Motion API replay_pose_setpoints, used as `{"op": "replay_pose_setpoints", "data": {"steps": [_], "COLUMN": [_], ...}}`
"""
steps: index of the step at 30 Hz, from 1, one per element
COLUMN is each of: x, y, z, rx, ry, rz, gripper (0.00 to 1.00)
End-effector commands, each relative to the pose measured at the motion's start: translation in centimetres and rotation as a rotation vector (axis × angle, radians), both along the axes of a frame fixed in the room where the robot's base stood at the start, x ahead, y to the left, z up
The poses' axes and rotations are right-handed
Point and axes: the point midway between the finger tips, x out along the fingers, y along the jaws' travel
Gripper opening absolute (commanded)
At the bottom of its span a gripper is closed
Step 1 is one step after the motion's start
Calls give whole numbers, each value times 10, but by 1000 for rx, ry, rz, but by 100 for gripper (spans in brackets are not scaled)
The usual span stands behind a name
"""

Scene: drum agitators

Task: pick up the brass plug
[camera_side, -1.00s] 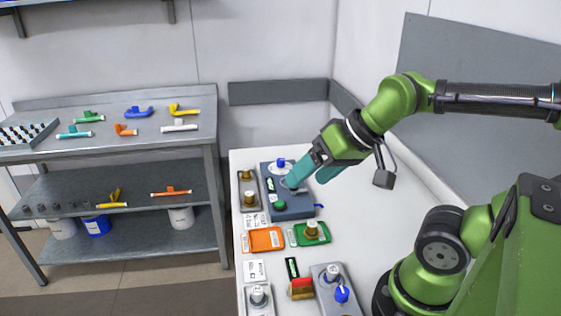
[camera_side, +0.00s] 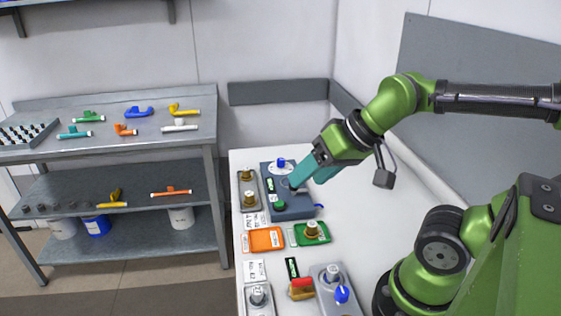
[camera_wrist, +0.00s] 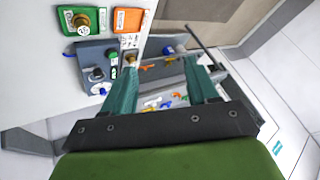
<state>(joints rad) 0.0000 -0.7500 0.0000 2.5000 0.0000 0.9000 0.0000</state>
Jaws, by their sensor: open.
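Several brass plugs show. Two stand in the narrow grey tray (camera_side: 259,203) at the table's left edge: a rear brass plug (camera_side: 247,174) and a front brass plug (camera_side: 249,198). Another brass plug (camera_side: 312,228) stands on the green tray (camera_side: 325,238); it also shows in the wrist view (camera_wrist: 81,20). I cannot tell which one the task means. My gripper (camera_side: 296,184) is open and empty, with teal fingers above the blue-grey box, right of the narrow tray. In the wrist view my gripper (camera_wrist: 161,66) has its fingers wide apart, one tip close in the picture to a brass plug (camera_wrist: 131,59).
The blue-grey box (camera_side: 297,213) carries a blue knob (camera_side: 281,162) and a green button (camera_side: 280,205). An orange tray (camera_side: 266,239) lies left of the green one. A grey box with a blue knob (camera_side: 342,293) stands nearer. The table's right side is clear.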

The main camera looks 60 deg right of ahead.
Motion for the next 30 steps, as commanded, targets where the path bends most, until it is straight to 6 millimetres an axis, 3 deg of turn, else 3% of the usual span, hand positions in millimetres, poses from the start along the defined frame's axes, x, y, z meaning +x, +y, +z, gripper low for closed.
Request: {"op": "replay_pose_setpoints", "data": {"steps": [7, 10, 20, 30], "x": [5, 24, 137, 251], "y": [-2, -7, -41, -91], "z": [-13, -15, -22, -71], "rx": [1, -6, -148, -329], "ry": [57, 112, 323, 507], "rz": [-10, -22, 134, 507], "gripper": [58, 58, 58, 58]}}
